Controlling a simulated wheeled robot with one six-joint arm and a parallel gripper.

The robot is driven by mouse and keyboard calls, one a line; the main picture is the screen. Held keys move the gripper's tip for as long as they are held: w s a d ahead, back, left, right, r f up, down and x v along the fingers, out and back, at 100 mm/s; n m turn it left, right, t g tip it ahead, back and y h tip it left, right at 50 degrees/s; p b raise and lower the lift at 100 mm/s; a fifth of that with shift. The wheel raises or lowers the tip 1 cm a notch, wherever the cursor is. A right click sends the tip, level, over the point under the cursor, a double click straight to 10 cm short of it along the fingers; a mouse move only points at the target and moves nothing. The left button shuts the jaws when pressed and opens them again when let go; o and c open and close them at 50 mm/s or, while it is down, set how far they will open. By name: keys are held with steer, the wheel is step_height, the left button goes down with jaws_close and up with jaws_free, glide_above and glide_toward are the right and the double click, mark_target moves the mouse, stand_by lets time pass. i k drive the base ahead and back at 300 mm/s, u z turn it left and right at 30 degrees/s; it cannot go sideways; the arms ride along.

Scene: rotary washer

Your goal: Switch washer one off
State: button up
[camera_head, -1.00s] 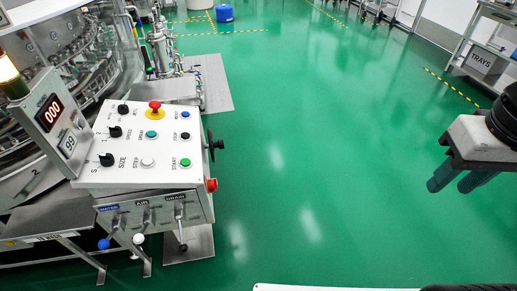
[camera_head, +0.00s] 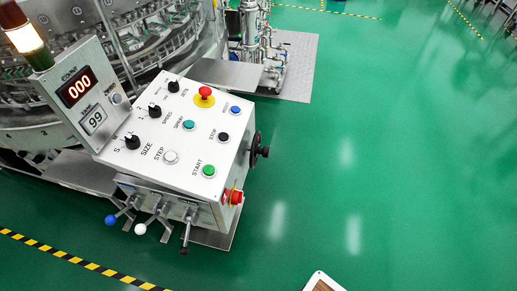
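The washer's control panel (camera_head: 190,140) is a white sloped box at centre left. Its top carries black selector knobs, a red mushroom button (camera_head: 204,93) on a yellow disc, and blue, teal, black, white and green buttons. The green START button (camera_head: 209,171) and black STOP button (camera_head: 223,137) are near the right edge. A red rotary switch (camera_head: 234,197) with some yellow sits on the box's lower right side; its setting is too small to tell. The count display (camera_head: 77,86) reads 000 in red. A washer number is not legible. My gripper is not in view.
A black handwheel (camera_head: 260,152) juts from the box's right side. Levers with blue (camera_head: 110,220), white and black ends stick out in front. The round washer (camera_head: 130,35) stands behind, with a lit lamp (camera_head: 22,35) at left. Green floor (camera_head: 400,170) is clear to the right.

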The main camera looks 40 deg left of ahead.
mark_target(237, 196)
steer(key=i, duration=0.3)
steer(key=u, duration=1.95)
steer(key=k, duration=1.3)
steer(key=z, duration=0.75)
steer(key=i, duration=1.15)
steer(key=u, duration=0.6)
steer(key=i, duration=0.5)
steer(key=u, duration=0.6)
